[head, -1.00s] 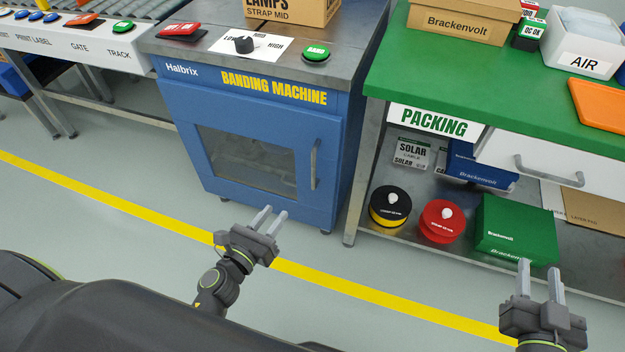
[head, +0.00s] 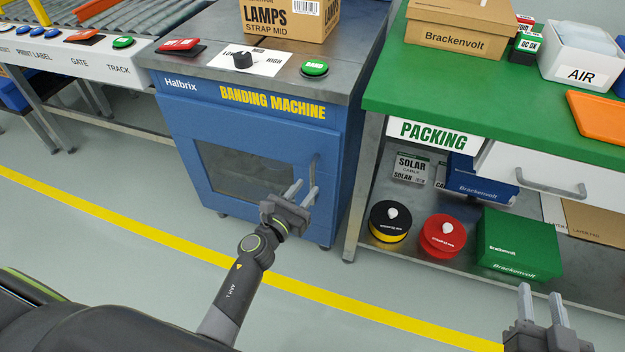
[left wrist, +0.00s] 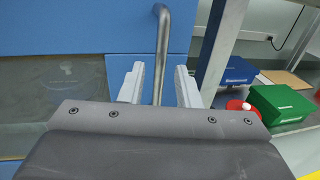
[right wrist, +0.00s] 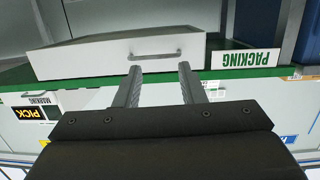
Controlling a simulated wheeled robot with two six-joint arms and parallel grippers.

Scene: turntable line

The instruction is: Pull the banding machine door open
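The blue banding machine (head: 180,115) stands at the centre left with its door (head: 206,150) shut. The door has a dark window (head: 245,172) and an upright grey bar handle (head: 314,170) on its right side. My left gripper (head: 302,192) is open in front of the lower part of the handle. In the left wrist view the handle (left wrist: 162,50) runs down between the two open fingers (left wrist: 160,85); contact cannot be told. My right gripper (head: 542,298) is open and empty at the lower right, facing the packing bench in the right wrist view (right wrist: 158,80).
The green packing bench (head: 400,85) stands right of the machine, with a white drawer (head: 510,165). Its lower shelf holds a yellow-black spool (head: 388,228), a red spool (head: 440,240) and a green box (head: 515,245). The floor before the machine is clear.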

